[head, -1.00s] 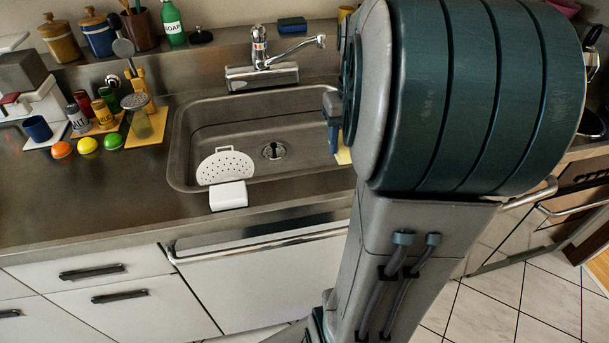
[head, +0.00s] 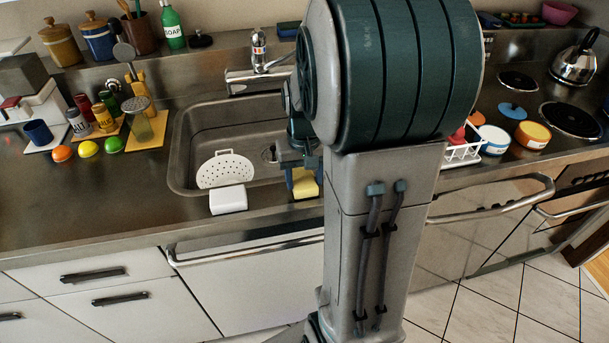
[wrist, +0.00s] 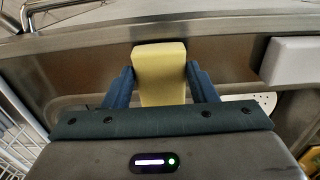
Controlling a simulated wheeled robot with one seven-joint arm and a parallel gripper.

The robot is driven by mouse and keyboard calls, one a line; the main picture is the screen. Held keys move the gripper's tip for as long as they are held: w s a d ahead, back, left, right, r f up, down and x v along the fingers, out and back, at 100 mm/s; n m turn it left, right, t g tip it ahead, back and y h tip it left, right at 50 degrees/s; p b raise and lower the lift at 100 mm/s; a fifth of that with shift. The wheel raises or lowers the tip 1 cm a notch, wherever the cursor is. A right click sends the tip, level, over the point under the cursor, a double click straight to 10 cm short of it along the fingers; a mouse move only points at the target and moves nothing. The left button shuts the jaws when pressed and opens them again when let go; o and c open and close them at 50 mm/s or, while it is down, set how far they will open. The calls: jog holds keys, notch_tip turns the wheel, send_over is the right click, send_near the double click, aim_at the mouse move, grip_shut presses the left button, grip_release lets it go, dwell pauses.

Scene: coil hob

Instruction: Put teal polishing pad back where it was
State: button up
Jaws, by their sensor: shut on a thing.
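My gripper (wrist: 160,80) is shut on a pale yellow block (wrist: 160,62), one finger on each side of it. In the head view the yellow block (head: 305,186) shows below my gripper (head: 303,166), at the front right of the sink. In the wrist view it overlaps the sink's front rim; I cannot tell whether it touches. No clearly teal pad shows in the gripper. A small blue pad (head: 288,28) lies on the ledge behind the sink, partly hidden by my arm.
A white block (head: 228,199) sits on the sink's front rim beside a white perforated strainer (head: 226,169). A white rack (head: 462,152) stands right of the sink (head: 178,150). Bowls and a kettle (head: 575,62) are farther right. Counter front left is clear.

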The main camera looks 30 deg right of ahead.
aim_at(304, 182)
jog(key=shift+f, duration=0.1)
jog(key=shift+f, duration=0.2)
jog(key=o, duration=0.9)
jog(key=shift+r, duration=0.1)
notch_tip(304, 182, up, 11)
jog(key=s+a+f+n+t, duration=0.1)
jog(key=s+a, duration=0.2)
jog(key=a, duration=0.1)
jog(key=s+a+f+n+t, duration=0.1)
jog(key=s+a, duration=0.2)
jog(key=s, duration=0.1)
jog(key=s+a+f+n+t, duration=0.1)
jog(key=s+a, duration=0.2)
jog(key=a, duration=0.1)
jog(key=shift+s+a+f, duration=0.15)
jog(key=shift+s+a, duration=0.15)
jog(key=shift+s, duration=0.05)
